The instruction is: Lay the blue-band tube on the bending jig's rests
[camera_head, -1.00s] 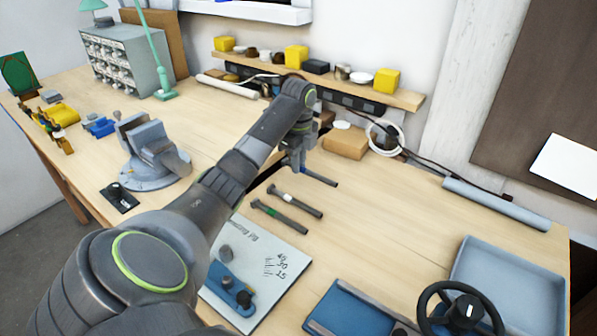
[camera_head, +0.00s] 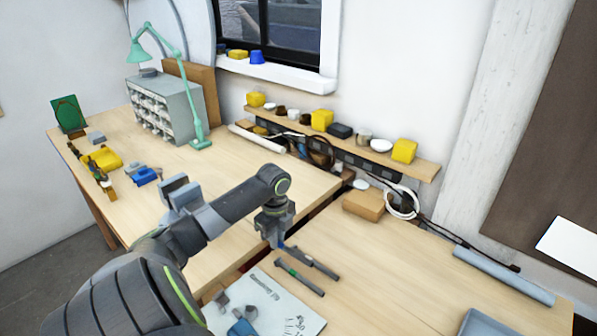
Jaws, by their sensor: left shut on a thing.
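My left gripper (camera_head: 276,238) is over the bench just behind the two lying tubes, seen mostly from above. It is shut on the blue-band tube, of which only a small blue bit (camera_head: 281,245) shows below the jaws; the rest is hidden. The green-band tube (camera_head: 301,278) and another dark tube (camera_head: 318,264) lie side by side on the bench. The jig's rests cannot be made out. My right gripper is not in view.
A vise (camera_head: 174,190) stands left of my arm, partly hidden. A shelf (camera_head: 425,165) with small pots runs along the wall, above a cardboard box (camera_head: 364,204). A grey roll (camera_head: 503,275) and a blue-grey tray (camera_head: 490,322) are at right. The bench between is clear.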

